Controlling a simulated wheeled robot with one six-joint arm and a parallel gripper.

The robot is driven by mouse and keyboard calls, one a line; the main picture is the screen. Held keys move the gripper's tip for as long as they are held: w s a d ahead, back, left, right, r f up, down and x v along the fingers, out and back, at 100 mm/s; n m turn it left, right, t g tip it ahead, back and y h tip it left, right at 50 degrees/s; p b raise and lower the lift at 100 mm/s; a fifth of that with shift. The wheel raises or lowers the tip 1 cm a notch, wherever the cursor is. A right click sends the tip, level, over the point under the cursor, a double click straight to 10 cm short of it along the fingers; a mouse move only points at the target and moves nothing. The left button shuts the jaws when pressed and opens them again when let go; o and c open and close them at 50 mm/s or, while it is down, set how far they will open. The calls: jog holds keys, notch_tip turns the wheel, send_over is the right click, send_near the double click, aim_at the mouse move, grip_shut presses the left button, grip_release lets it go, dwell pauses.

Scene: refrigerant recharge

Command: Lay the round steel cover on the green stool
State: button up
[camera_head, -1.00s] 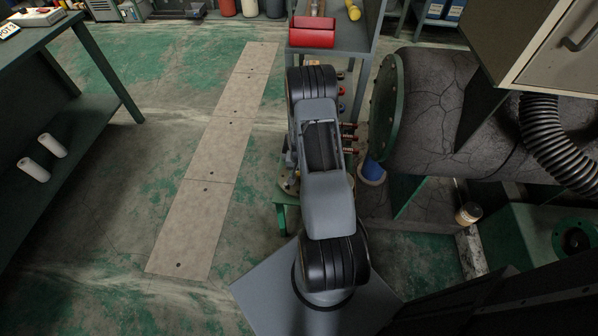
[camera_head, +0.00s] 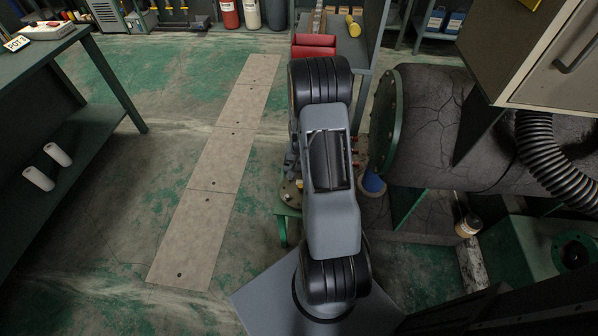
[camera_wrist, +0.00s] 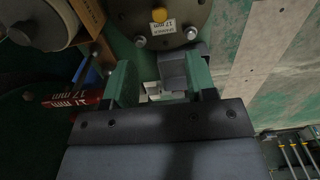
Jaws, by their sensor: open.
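A round dark steel disc (camera_wrist: 184,14) with a yellow knob, a white label and bolt heads shows at the top of the wrist view; it looks like the steel cover. It appears to lie on the green stool (camera_wrist: 121,47). In the head view the disc (camera_head: 289,193) shows partly left of my arm, on the stool (camera_head: 283,231). My gripper (camera_wrist: 160,74) is open, its two green fingers just below the disc in the wrist view. A small grey block sits near the right finger; I cannot tell whether they touch. My arm hides the gripper in the head view.
A cracked grey tank (camera_head: 440,125) with a green flange (camera_head: 384,122) stands right of my arm. A blue-rimmed pot (camera_head: 373,184) is below the flange. A red cylinder (camera_wrist: 75,100) marked 17 mm shows in the wrist view. The floor at left is open beside a bench (camera_head: 75,135).

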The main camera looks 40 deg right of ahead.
jog(key=s+a+r+n+t, duration=0.1)
jog(key=s+a+r+n, duration=0.15)
jog(key=a+r, duration=0.65)
jog(key=s+a+r+n+t, duration=0.1)
jog(key=s+a+r+n, duration=0.15)
jog(key=a+r, duration=0.65)
jog(key=s+a+r+n+t, duration=0.1)
jog(key=s+a+r+n, duration=0.1)
jog(key=s+r, duration=0.5)
jog(key=shift+a+r+n, duration=0.3)
jog(key=shift+r+n, duration=0.05)
jog(key=shift+n, duration=0.45)
jog(key=shift+r, duration=0.1)
